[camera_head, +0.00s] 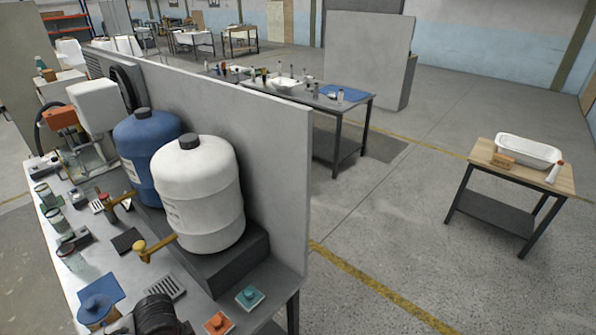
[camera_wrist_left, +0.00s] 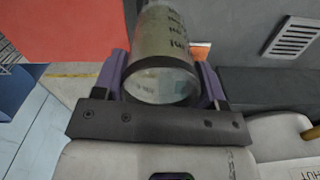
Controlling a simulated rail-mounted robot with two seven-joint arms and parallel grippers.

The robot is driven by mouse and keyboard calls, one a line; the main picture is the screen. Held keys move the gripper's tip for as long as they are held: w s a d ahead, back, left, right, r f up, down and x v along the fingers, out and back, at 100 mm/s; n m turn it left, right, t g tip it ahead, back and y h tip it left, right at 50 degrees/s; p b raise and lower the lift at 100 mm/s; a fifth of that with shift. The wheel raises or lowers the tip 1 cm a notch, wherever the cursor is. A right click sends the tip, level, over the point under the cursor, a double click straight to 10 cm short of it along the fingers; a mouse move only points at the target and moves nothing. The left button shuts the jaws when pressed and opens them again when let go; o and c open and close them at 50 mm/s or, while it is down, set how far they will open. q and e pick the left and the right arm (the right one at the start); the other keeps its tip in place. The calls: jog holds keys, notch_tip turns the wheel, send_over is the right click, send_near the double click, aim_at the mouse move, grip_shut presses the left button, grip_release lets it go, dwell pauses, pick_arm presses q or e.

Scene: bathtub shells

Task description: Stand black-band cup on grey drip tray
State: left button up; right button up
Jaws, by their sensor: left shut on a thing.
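My left gripper (camera_wrist_left: 161,88) is shut on a clear cup (camera_wrist_left: 166,32) with dark lettering and a black band around the end nearer the camera. Its purple fingers press on both sides of the cup, whose far end runs out of the top of the left wrist view. A grey slotted drip tray (camera_wrist_left: 294,36) lies up and right of the cup, apart from it. In the head view a grey slotted tray (camera_head: 165,288) lies on the bench below the yellow-handled tap. I cannot make out either gripper in the head view.
A white tank (camera_head: 198,195) and a blue tank (camera_head: 146,150) stand on a dark plinth before a grey panel. Other cups (camera_head: 70,257) line the bench's left edge. A blue mat (camera_head: 103,288), an orange tile (camera_head: 218,323) and a teal tile (camera_head: 250,298) lie near the front.

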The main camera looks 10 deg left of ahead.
pick_arm(q)
jog(key=n, duration=0.1)
jog(key=s+d+n, duration=0.1)
jog(key=n, duration=0.1)
jog(key=s+f+n, duration=0.1)
jog(key=n, duration=0.1)
jog(key=shift+s+d, duration=0.1)
jog(key=shift+d, duration=0.1)
jog(key=shift+s+d+r+n, duration=0.15)
jog(key=shift+d+n, duration=0.15)
jog(key=shift+n, duration=0.6)
jog(key=w+d+r, duration=0.6)
jog(key=r, duration=0.4)
jog(key=w+d+r, duration=0.5)
jog(key=r, duration=0.5)
jog(key=s+r+p, duration=0.4)
jog(key=r+p, duration=0.4)
jog(key=p, duration=0.1)
jog(key=s+r+p, duration=0.4)
jog(key=r+p, duration=0.3)
jog(key=p, duration=0.3)
jog(key=shift+s+r+n, duration=0.25)
jog(key=shift+r+n, duration=0.05)
jog(key=shift+r, duration=0.05)
jog(key=shift+d, duration=0.1)
